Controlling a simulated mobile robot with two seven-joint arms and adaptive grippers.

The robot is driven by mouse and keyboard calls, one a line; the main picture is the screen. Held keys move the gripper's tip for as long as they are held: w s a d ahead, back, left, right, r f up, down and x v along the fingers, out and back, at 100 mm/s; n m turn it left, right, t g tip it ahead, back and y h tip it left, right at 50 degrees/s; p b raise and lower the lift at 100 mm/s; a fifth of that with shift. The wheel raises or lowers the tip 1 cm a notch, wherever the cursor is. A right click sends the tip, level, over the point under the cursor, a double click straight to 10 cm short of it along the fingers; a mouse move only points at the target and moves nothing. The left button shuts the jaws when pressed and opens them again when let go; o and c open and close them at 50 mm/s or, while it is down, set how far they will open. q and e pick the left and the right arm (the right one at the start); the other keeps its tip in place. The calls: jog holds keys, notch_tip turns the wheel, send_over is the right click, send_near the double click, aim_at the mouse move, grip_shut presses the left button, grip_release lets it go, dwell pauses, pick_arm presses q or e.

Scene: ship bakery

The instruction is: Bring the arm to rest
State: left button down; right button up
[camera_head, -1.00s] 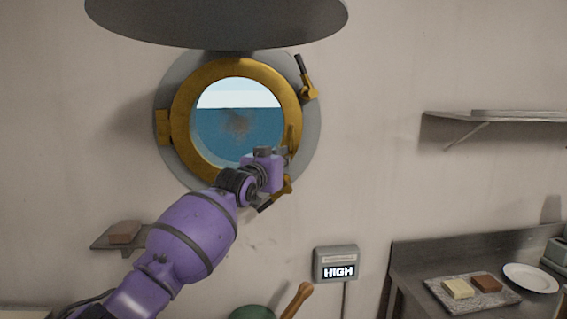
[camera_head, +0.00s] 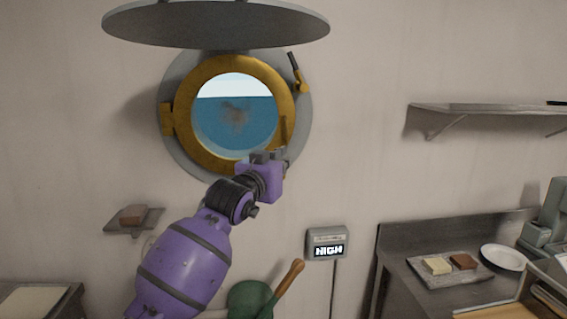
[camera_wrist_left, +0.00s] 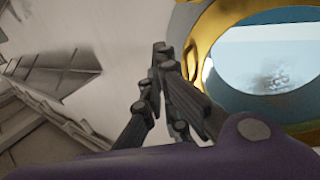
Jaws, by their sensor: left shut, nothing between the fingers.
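My left arm is purple and comes up from the bottom left in the head view. My left gripper (camera_head: 282,158) is at its end, in front of the lower right rim of the porthole (camera_head: 183,118). The wrist hides most of the fingers there. In the left wrist view the dark fingers of the left gripper (camera_wrist_left: 162,58) are together at the tips with nothing between them. The gold porthole rim (camera_wrist_left: 203,35) shows to their right; I cannot tell the gap between them. My right gripper is in neither view.
A round grey hood (camera_head: 215,22) hangs above the porthole. A small shelf with a brown block (camera_head: 132,214) is left of the arm. A display box (camera_head: 328,242), a green object with a wooden handle (camera_head: 250,300), and a counter with a plate (camera_head: 503,257) are on the right.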

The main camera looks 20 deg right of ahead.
pick_arm(q)
jog(key=s+a+f+n+t+y, duration=0.1)
jog(key=s+a+f+n+y, duration=0.2)
jog(key=a+f, duration=0.9)
jog(key=s+a+f+t+y, duration=0.15)
jog(key=s+a+f, duration=0.35)
jog(key=a+f, duration=0.7)
jog(key=s+a+f+n+g+y, duration=0.15)
jog(key=s+a+f, duration=0.25)
jog(key=s+f, duration=0.45)
jog(key=s+a+f+n+g+y, duration=0.1)
jog(key=s+a+f+y, duration=0.3)
jog(key=f, duration=0.8)
jog(key=s+a+f+g, duration=0.1)
jog(key=s+a+f, duration=0.2)
jog(key=s, duration=0.7)
jog(key=s+a+f+n+g+y, duration=0.1)
jog(key=s+a+f+g, duration=0.1)
jog(key=s+a+f, duration=0.2)
jog(key=s+a+f+n+g, duration=0.1)
jog(key=s+a+f, duration=0.3)
jog(key=s+f, duration=0.4)
jog(key=s, duration=0.7)
jog(key=shift+s+f+g+y, duration=0.2)
jog(key=shift+s+g+y, duration=0.1)
jog(key=shift+g, duration=0.1)
jog(key=shift+a+n, duration=0.1)
jog(key=shift+n, duration=0.15)
